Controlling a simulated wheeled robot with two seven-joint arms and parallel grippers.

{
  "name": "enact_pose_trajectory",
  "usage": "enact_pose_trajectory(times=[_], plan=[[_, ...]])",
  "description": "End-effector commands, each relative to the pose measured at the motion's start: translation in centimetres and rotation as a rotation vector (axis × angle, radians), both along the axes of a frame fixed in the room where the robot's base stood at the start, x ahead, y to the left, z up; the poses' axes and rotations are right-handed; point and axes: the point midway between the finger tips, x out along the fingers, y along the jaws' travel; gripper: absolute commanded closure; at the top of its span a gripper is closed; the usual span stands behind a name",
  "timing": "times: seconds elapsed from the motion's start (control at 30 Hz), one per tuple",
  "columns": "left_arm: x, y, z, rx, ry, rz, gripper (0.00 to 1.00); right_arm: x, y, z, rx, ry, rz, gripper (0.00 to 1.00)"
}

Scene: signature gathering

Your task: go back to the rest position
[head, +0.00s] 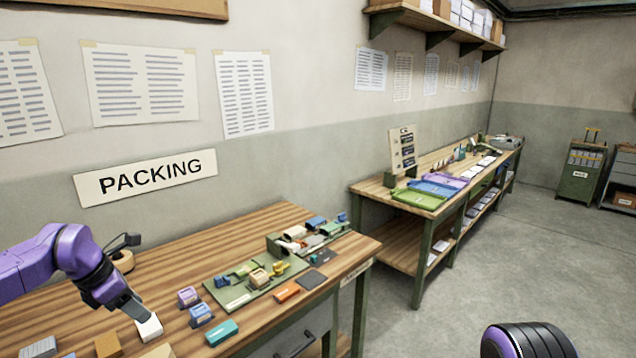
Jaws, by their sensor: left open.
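My left arm is purple and comes in from the left over the packing table (215,250). My left gripper (140,309) points down at the table and is open. Its fingertips are right above or beside a small white block (150,328); I cannot tell whether they touch it. My right gripper is not in view. A dark rounded part with a purple edge at the bottom right belongs to me.
A green board (245,290) with small parts, a teal block (221,333) and an orange block (287,292) lie on the table. A second bench (400,250) holds green (418,199), blue and purple trays. Clear floor (480,270) lies at right.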

Motion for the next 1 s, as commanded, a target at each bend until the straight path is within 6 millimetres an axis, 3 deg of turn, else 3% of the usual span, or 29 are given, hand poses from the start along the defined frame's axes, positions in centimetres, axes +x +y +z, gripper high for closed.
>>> enact_pose_trajectory(times=[0.17,0.37,0.47,0.67,0.77,0.87,1.0], plan=[[0.4,1.0,-0.8,0.091,-0.014,0.082,0.51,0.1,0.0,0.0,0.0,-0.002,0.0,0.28],[0.1,0.9,-4.3,0.302,-0.026,0.087,0.51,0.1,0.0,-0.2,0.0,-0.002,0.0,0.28],[-0.4,0.1,-7.6,0.459,-0.034,0.039,0.51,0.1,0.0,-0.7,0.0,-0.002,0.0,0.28],[-3.3,-3.4,-17.5,0.801,-0.083,-0.229,0.51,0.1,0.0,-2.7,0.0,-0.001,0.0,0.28],[-6.8,-6.0,-24.1,0.944,-0.123,-0.477,0.51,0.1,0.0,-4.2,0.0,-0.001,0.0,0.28],[-12.4,-8.5,-30.9,1.018,-0.154,-0.789,0.51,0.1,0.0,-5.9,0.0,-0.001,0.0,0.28],[-22.3,-10.2,-38.4,1.001,-0.142,-1.233,0.51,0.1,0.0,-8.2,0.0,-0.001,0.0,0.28]])
